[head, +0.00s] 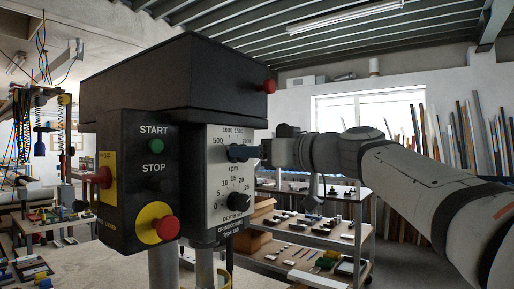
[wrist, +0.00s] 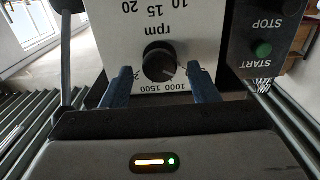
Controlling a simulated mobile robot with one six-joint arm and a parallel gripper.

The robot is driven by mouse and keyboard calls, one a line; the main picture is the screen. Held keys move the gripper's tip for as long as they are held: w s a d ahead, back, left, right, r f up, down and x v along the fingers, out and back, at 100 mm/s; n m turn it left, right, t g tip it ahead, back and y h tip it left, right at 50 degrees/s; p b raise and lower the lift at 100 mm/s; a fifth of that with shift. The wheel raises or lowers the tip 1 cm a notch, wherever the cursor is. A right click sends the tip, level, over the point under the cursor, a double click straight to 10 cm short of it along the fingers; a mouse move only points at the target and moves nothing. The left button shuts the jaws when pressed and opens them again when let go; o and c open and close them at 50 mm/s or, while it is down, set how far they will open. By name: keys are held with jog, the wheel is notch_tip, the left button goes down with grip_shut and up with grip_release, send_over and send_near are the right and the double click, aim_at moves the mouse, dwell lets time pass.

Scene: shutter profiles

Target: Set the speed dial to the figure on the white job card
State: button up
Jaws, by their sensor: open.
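The speed dial (wrist: 159,66) is a round black knob on a white plate marked rpm, with 1000 and 1500 legible; the wrist view shows it upside down. A small pale mark shows near its rim on the side of the 1000 and 1500 figures, but I cannot tell the exact setting. My gripper (wrist: 160,69) is open, one blue finger on each side of the knob with a gap to both. In the head view my gripper (head: 242,152) is at the upper part of the plate, and its fingers largely hide the dial. I cannot make out a white job card.
A lower black dial (head: 238,201) with figures 0 to 25 sits below. Left of the plate are a green START button (head: 155,146), a black STOP button (head: 159,185) and a red mushroom button (head: 166,227) on yellow. Shelves (head: 315,225) stand behind.

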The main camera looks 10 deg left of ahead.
jog(key=shift+w+a, duration=0.25)
jog(key=shift+a, duration=0.3)
jog(key=c, duration=0.9)
